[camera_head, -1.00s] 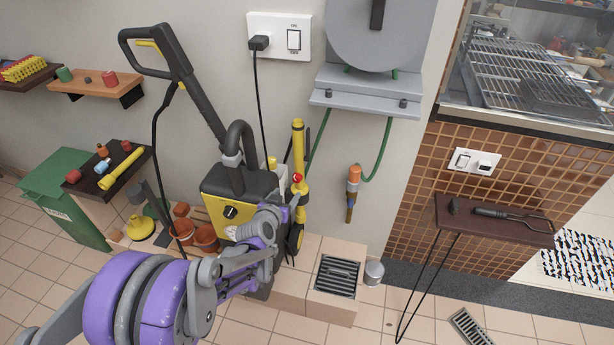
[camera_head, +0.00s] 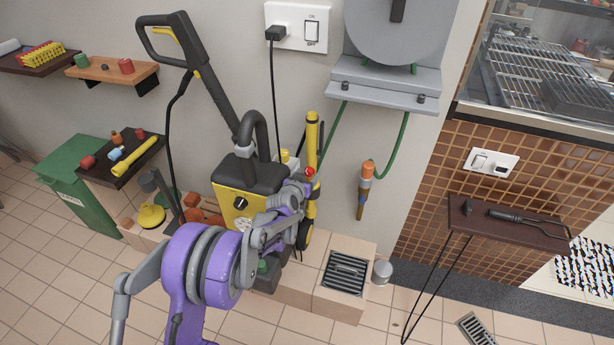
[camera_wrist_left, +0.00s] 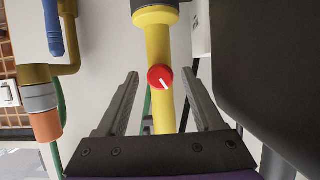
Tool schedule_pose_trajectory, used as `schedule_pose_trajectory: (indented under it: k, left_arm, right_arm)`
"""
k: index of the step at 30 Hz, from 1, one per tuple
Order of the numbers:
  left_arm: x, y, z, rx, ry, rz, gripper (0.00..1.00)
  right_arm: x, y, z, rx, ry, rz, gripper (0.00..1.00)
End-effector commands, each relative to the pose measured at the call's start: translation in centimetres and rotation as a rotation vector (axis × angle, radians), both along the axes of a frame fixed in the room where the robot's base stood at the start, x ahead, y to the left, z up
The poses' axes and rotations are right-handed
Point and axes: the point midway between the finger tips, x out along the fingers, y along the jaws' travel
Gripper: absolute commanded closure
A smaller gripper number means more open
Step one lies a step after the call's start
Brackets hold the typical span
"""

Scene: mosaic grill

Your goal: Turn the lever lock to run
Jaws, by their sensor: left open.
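A red round knob with a white line (camera_wrist_left: 160,77) sits on the yellow lance (camera_wrist_left: 162,110); I take it to be the lever lock. In the left wrist view its white line slants toward the lower right. In the head view the red knob (camera_head: 310,171) shows on the upright yellow lance (camera_head: 313,135), right of the yellow and black pressure washer (camera_head: 236,205). My left gripper (camera_wrist_left: 160,73) is open, its two fingers on either side of the lance and knob, with gaps on both sides. In the head view its fingers are hard to make out near the knob. My right gripper is not in view.
A hose with an orange and brass fitting (camera_head: 366,178) hangs to the right. The washer's dark body (camera_wrist_left: 275,60) stands close on the right in the wrist view. A tiled ledge with a drain grate (camera_head: 346,273) lies below. A wall switch (camera_head: 312,30) is above.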

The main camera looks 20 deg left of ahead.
Motion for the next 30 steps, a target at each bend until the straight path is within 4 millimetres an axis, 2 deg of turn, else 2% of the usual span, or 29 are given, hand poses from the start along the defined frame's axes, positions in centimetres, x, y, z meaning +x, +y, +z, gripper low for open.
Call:
schedule_pose_trajectory:
  k: [5,6,17,30]
  left_arm:
    - [-0.01,-0.01,0.01,0.0,0.0,0.0,0.31]
    - [-0.01,-0.02,0.01,0.0,0.0,0.0,0.35]
    - [-0.02,-0.02,0.02,0.0,0.0,0.0,1.0]
    - [-0.06,-0.1,-0.14,0.035,0.0,-0.002,1.0]
  right_arm:
    - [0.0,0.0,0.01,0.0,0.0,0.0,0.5]
    - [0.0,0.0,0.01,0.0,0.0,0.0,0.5]
    - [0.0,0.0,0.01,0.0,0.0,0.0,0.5]
    - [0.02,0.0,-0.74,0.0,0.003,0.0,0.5]
